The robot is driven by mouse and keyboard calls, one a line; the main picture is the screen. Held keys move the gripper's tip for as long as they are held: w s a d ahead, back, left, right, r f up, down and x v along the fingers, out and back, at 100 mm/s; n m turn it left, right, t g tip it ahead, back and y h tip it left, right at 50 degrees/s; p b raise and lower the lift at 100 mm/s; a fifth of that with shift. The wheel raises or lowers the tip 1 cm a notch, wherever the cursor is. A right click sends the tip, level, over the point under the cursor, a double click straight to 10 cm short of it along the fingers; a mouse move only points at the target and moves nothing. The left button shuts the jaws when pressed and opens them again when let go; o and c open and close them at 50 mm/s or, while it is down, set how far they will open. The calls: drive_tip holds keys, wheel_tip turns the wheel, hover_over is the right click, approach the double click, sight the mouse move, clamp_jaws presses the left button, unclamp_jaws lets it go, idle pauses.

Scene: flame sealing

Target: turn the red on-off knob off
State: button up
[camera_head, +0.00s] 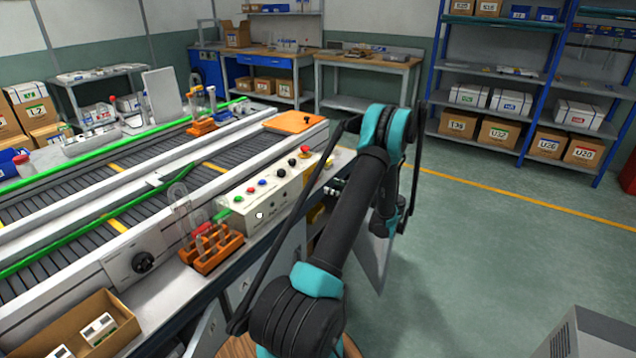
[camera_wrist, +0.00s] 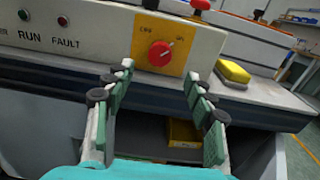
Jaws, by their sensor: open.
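The red on-off knob (camera_wrist: 160,54) sits on a yellow plate (camera_wrist: 145,43) on the front of the light control panel (camera_wrist: 72,30) in the wrist view. A small white mark on it seems to point to the upper right, toward the ON label; OFF is at upper left. My gripper (camera_wrist: 160,74) is open and empty. Its two fingers stand left and right below the knob, their tips apart from each other, with the knob between and just beyond them in the picture. I cannot tell whether they touch the panel. In the head view the knob is not discernible.
A yellow block (camera_wrist: 233,72) lies on the ledge right of the knob. An orange tube rack (camera_head: 211,247) stands at the panel's left end. Open floor (camera_head: 480,245) lies to the right.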

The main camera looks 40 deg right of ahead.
sight(316, 180)
drive_tip(key=x, duration=0.8)
drive_tip(key=c, duration=1.2)
